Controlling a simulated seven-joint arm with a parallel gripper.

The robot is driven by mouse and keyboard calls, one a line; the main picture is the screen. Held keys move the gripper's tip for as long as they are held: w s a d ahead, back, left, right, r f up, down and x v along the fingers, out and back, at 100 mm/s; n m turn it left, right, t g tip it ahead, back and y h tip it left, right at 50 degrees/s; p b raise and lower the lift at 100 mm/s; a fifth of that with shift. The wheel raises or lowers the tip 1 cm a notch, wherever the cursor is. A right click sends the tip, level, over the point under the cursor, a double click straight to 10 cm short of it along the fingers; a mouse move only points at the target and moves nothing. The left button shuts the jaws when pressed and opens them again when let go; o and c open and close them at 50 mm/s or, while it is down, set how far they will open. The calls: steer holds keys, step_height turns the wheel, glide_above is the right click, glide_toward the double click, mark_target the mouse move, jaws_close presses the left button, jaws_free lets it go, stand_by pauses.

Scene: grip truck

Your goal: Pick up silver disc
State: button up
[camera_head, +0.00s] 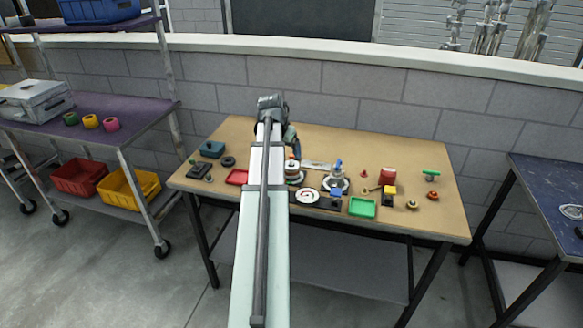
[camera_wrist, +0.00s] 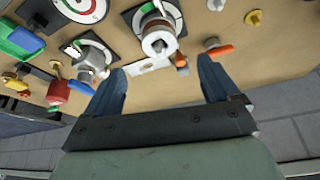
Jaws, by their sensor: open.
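A shiny silver disc with a dark centre hole (camera_wrist: 158,44) shows in the wrist view, at the end of a short reddish-brown post. The post stands on a round green-and-white dial on a dark square base (camera_wrist: 128,16). My gripper (camera_wrist: 160,66) is open and empty. Its two blue fingers are wide apart, with the disc beyond the tips, roughly midway between them. In the head view my arm hides most of the gripper.
A pale plate with a hole (camera_wrist: 150,65) lies beside the stand. A metal lever fixture (camera_head: 336,181) stands close to its right.

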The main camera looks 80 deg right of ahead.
mark_target(291, 162)
steer(key=shift+x, duration=4.45)
steer(key=shift+d, duration=0.2)
steer(key=shift+r, duration=0.1)
steer(key=c, duration=1.2)
